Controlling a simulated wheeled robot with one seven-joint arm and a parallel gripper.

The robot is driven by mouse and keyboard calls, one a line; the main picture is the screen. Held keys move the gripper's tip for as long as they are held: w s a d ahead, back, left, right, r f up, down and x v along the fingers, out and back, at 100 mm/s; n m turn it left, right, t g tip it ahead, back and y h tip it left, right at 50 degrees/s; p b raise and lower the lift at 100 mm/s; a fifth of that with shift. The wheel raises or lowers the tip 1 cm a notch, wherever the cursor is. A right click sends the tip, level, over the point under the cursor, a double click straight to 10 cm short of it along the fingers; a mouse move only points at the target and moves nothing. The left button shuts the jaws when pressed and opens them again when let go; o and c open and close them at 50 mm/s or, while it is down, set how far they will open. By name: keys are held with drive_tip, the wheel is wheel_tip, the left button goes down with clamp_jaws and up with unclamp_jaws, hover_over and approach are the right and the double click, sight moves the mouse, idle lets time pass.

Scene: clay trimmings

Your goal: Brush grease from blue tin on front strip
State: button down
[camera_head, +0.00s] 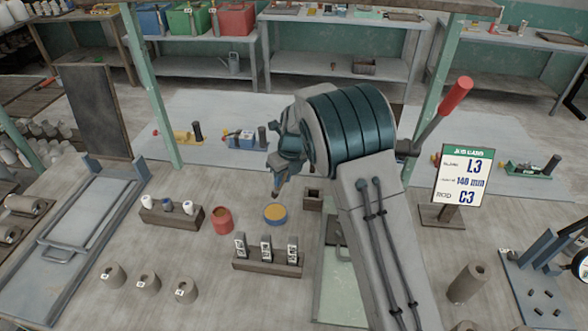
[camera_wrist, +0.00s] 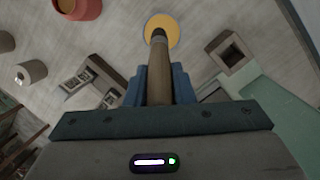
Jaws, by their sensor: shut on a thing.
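My gripper (camera_head: 279,178) is shut on a brush with a brown wooden handle (camera_wrist: 160,80), which points away from the wrist camera. The brush's dark tip overlaps the yellow grease (camera_wrist: 161,28) in the wrist view; I cannot tell whether it touches. In the head view the blue tin (camera_head: 275,220), full of yellow grease, stands on the bench just below my gripper. A pale green panel (camera_head: 340,285) lies to the right, partly hidden by my arm; I cannot tell whether it is the front strip.
A red pot (camera_head: 222,221) stands left of the tin and a small square wooden holder (camera_head: 313,201) right of it. A slotted block (camera_head: 268,267) with labelled pieces is in front. A job card (camera_head: 464,178) reads L3, 140 mm, rod C3. Several clay cylinders stand front left.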

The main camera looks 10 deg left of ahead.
drive_tip(key=shift+s+a+m, duration=0.15)
drive_tip(key=shift+s+m, duration=0.15)
drive_tip(key=shift+m, duration=0.1)
drive_tip(key=d+b+x, duration=0.1)
drive_tip(key=b+x, duration=0.3)
drive_tip(key=x, duration=0.2)
drive_tip(key=shift+s, duration=0.15)
drive_tip(key=shift+f, duration=0.7)
idle(2.0)
drive_tip(key=p+v, duration=0.2)
drive_tip(key=v, duration=0.1)
drive_tip(key=a+p+v, duration=0.1)
drive_tip(key=p+v, duration=0.1)
drive_tip(key=shift+d+r, duration=0.1)
drive_tip(key=shift+v, duration=0.95)
drive_tip(key=shift+w, duration=0.25)
